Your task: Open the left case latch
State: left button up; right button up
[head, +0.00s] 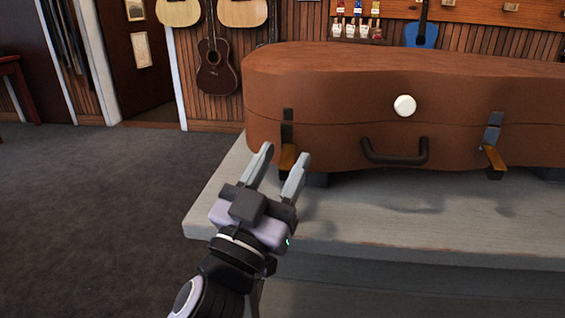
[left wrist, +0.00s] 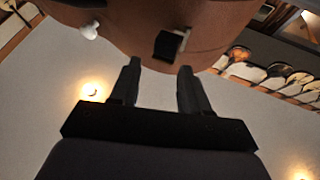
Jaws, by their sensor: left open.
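The brown case (head: 340,95) lies closed on a grey platform. Its left latch (head: 287,132) has a dark plate on the front and an orange-brown tab (head: 288,158) at its lower end. My left gripper (head: 284,153) is open in front of this latch, and the tab shows between its fingertips. I cannot tell whether a finger touches it. In the left wrist view the open, empty fingers (left wrist: 159,72) point at the case (left wrist: 130,25), with a dark block (left wrist: 167,45), perhaps the latch, just past the tips. My right gripper is out of view.
The case front also has a dark handle (head: 395,158), a round white knob (head: 404,105) and a right latch (head: 493,135). The grey platform (head: 400,225) is bare in front of the case. Ukuleles (head: 216,65) hang on the wall behind. Carpet (head: 90,190) is clear at left.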

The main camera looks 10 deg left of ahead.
pick_arm(q)
jog(key=b+v, duration=0.1)
jog(key=v, duration=0.5)
jog(key=shift+s+f, duration=0.2)
jog(key=shift+s, duration=0.05)
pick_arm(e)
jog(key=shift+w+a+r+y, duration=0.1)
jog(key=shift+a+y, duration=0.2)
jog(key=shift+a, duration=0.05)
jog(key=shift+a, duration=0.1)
